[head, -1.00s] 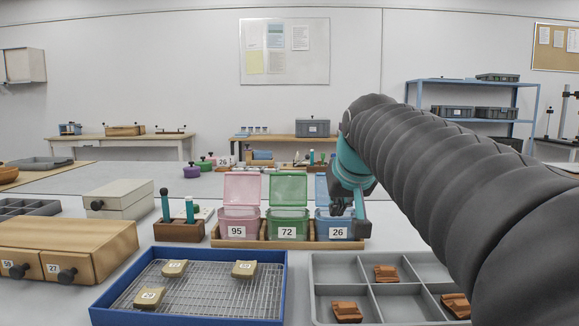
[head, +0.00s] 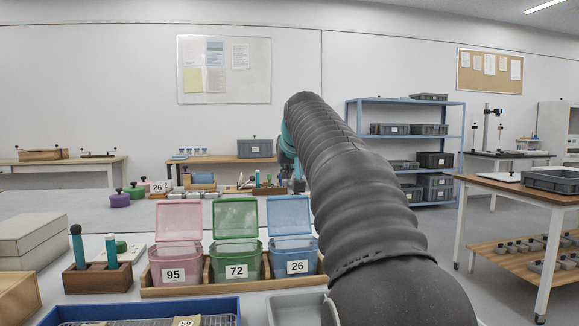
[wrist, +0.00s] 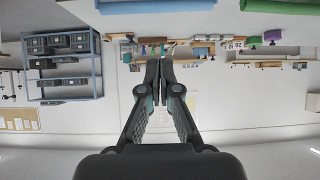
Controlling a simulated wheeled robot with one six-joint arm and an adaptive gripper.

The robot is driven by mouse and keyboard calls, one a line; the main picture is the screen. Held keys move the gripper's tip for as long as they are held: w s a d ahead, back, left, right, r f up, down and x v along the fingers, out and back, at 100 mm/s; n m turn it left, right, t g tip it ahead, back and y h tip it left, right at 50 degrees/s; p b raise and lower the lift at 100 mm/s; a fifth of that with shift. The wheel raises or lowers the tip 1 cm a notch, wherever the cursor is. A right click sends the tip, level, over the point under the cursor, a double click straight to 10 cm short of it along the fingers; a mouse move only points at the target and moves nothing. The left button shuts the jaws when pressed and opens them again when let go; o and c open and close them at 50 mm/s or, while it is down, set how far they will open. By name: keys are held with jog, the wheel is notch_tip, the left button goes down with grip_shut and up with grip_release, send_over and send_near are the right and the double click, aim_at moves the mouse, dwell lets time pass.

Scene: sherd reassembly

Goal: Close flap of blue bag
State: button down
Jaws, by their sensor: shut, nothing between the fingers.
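The blue bag (head: 292,266), labelled 26, stands at the right end of a wooden holder. Its blue flap (head: 288,215) stands up, open, behind the bag's mouth. At the top edge of the wrist view, a blue strip (wrist: 185,5) looks like part of it. My gripper (wrist: 158,66) is shut and empty in the wrist view, its fingertips together. In the head view my arm hides most of it; it is above and beyond the raised flap.
A pink bag (head: 176,270) labelled 95 and a green bag (head: 234,266) labelled 72 share the wooden holder (head: 190,290), both flaps up. A block with teal-handled tools (head: 97,278) stands left. A blue-rimmed tray (head: 150,312) lies in front.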

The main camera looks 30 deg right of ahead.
aim_at(287, 197)
jog(key=f, duration=0.2)
jog(key=f+b, duration=0.1)
jog(key=f, duration=0.1)
jog(key=shift+s+f+b, duration=0.2)
jog(key=shift+f+b, duration=0.05)
jog(key=shift+b, duration=0.05)
jog(key=shift+s+a+f+t+b, duration=0.2)
jog(key=shift+t+b, duration=0.1)
jog(key=shift+b, duration=0.45)
